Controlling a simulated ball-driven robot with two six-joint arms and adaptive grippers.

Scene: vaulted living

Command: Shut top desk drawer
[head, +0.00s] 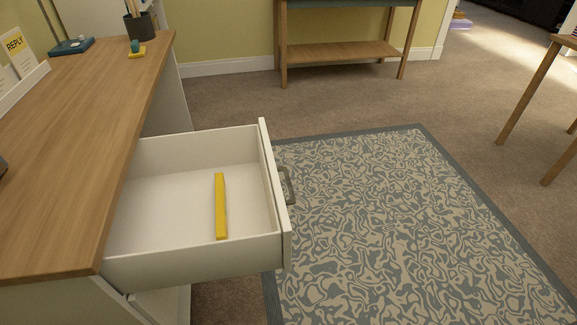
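The top desk drawer (150,262) is white and stands pulled far out of the desk, toward the right of the head view. Its front panel (275,195) carries a grey handle (288,186) on the outer face. A long yellow bar-shaped object (221,206) lies on the drawer floor. The desk (80,150) has a wooden top and white body at the left. Neither of my grippers is in the view.
A patterned rug (400,230) covers the floor right of the drawer, with open carpet (400,105) beyond. A wooden side table (340,52) stands at the back wall, and another table's legs (530,90) at the right. A pencil cup (140,26) stands on the desk.

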